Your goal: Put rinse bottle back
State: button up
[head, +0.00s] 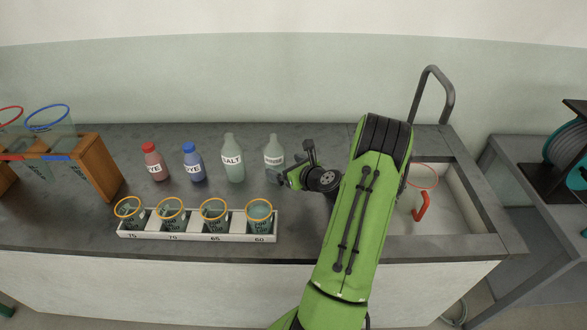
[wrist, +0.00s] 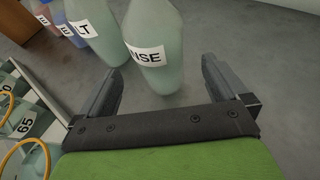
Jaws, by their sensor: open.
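The rinse bottle (head: 274,152) is pale green with a white label. It stands upright on the dark counter at the right end of the bottle row. In the wrist view the rinse bottle (wrist: 156,50) stands just ahead of my gripper (wrist: 160,85), its lower part between the spread fingers. My gripper (head: 296,165) is open and holds nothing. In the head view it is at the right of the bottle, close to it. Whether a finger touches the bottle I cannot tell.
The salt bottle (head: 233,160), blue dye bottle (head: 194,164) and red dye bottle (head: 154,163) stand to the left. A white rack (head: 190,236) with several orange-rimmed beakers lies in front. A sink (head: 450,200) is at the right, a wooden stand (head: 97,167) at the left.

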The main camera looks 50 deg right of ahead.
jog(key=v, duration=0.6)
jog(key=w+a+r+n+g+y, duration=0.2)
jog(key=a+r+n+y, duration=0.15)
jog(key=a+n, duration=0.7)
jog(key=w+a+r+n+g+y, duration=0.25)
jog(key=a+r+n, duration=0.25)
jog(key=a+n, duration=0.6)
jog(key=s+a+r+n+g+h, duration=0.1)
jog(key=s+a+r+n, duration=0.2)
jog(key=s+a+n, duration=0.3)
jog(key=s+a+r+n+g+h, duration=0.2)
jog(key=s+a+r+n, duration=0.2)
jog(key=s+n, duration=0.7)
jog(key=s+a, duration=0.1)
jog(key=a, duration=0.1)
jog(key=shift+s+a, duration=0.35)
jog(key=shift+r, duration=0.1)
jog(key=shift+d, duration=0.1)
